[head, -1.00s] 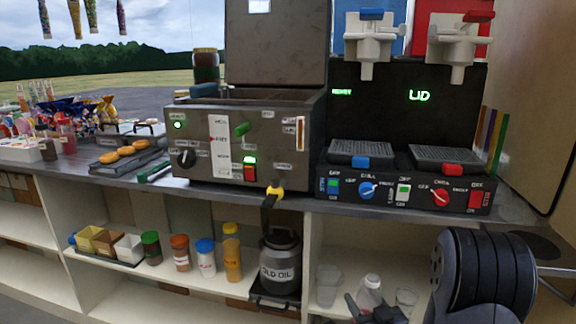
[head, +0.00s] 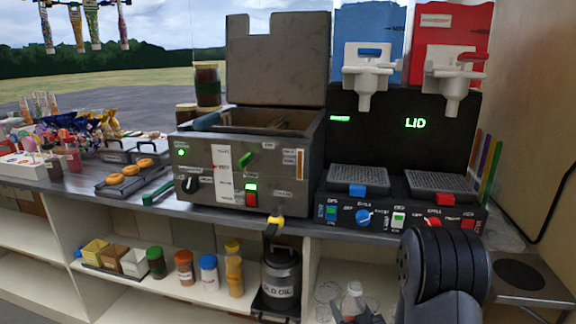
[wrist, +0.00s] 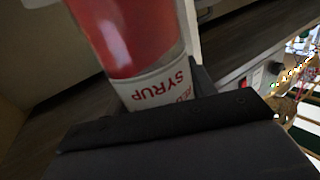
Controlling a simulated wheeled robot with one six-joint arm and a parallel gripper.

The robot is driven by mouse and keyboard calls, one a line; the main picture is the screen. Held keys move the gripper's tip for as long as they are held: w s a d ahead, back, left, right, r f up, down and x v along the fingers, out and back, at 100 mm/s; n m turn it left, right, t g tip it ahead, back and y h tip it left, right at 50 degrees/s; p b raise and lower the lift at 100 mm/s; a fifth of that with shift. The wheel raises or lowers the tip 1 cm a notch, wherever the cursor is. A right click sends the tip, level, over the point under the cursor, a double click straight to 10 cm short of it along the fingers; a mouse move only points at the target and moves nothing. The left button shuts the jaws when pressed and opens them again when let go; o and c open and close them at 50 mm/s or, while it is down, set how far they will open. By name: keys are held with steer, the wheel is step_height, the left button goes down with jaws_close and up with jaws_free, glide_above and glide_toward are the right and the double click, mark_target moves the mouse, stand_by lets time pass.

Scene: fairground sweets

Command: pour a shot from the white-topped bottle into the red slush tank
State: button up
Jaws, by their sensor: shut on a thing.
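The white-topped bottle (head: 353,303) shows at the bottom of the head view, low in front of the shelf under the counter. My gripper (head: 358,319) is shut on it, partly cut off by the frame edge. In the wrist view the bottle (wrist: 135,40) is clear with red contents and a white label reading "SYRUP". My gripper's dark jaws (wrist: 165,125) hide its near end. The red slush tank (head: 447,45) stands at the right on the black slush machine, above a white tap. The bottle is well below and left of the tank.
A blue tank (head: 370,40) stands beside the red one. The machine's display (head: 415,124) reads "LID". A metal fryer (head: 250,165) with its lid up is to the left. Clear cups (head: 326,292) and an old-oil can (head: 281,280) are on the shelf below.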

mark_target(354, 284)
steer(key=r+h+p, duration=0.1)
steer(key=r+p, duration=0.4)
steer(key=p, duration=0.1)
steer(key=s+r+m+h+p, duration=0.1)
steer(key=r+p, duration=0.4)
steer(key=p, duration=0.2)
steer(key=r+m+h+p, duration=0.1)
steer(key=r+p, duration=0.4)
steer(key=p, duration=0.2)
steer(key=shift+s+r, duration=0.35)
steer(key=shift+r, duration=0.05)
steer(key=shift+s+d+r+m+h+p, duration=0.15)
steer(key=shift+r+h+p, duration=0.1)
steer(key=shift+r+p, duration=0.3)
steer(key=shift+s+r+m+h+p, duration=0.15)
steer(key=shift+r+h+p, duration=0.15)
steer(key=shift+p, duration=0.4)
